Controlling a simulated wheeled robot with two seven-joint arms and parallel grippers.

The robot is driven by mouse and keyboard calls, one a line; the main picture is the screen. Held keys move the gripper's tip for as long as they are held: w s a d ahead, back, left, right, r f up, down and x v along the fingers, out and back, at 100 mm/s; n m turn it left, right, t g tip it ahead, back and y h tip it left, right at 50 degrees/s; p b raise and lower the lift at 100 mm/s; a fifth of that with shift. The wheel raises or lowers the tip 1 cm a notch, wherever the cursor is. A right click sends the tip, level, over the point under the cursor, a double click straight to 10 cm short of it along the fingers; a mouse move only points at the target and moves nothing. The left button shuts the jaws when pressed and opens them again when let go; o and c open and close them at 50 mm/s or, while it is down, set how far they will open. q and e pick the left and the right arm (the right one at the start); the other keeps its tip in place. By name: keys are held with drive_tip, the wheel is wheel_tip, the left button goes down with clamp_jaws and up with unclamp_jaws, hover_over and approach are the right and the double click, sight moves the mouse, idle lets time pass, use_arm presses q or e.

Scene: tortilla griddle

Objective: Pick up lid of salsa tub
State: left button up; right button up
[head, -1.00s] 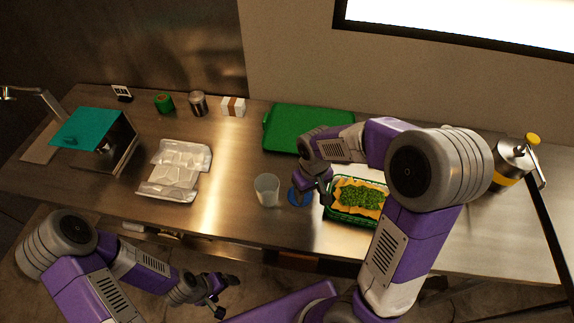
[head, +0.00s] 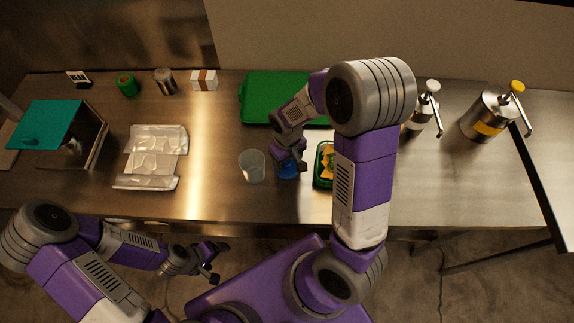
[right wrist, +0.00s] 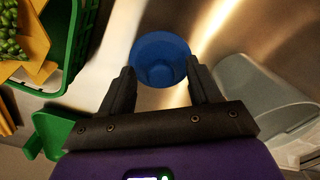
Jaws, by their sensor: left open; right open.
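A round blue lid (head: 287,171) is on the steel counter, between a clear cup and a green basket; I cannot tell whether a tub is under it. In the right wrist view the blue lid (right wrist: 161,59) lies just beyond and between the fingertips. My right gripper (head: 291,163) is open and empty, pointing down over the lid; its two dark fingers (right wrist: 158,80) show on either side of the lid's near edge. My left gripper (head: 213,262) is open and empty, low in front of the counter at the left.
The clear cup (head: 252,166) stands just left of the lid. The green basket (head: 322,184) with chips and green bits stands just right, partly behind my arm. A green board (head: 262,99) lies behind. A clear plastic tray (head: 152,157) lies left. Pump dispensers (head: 486,118) stand right.

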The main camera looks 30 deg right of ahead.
drive_tip(key=c, duration=1.1)
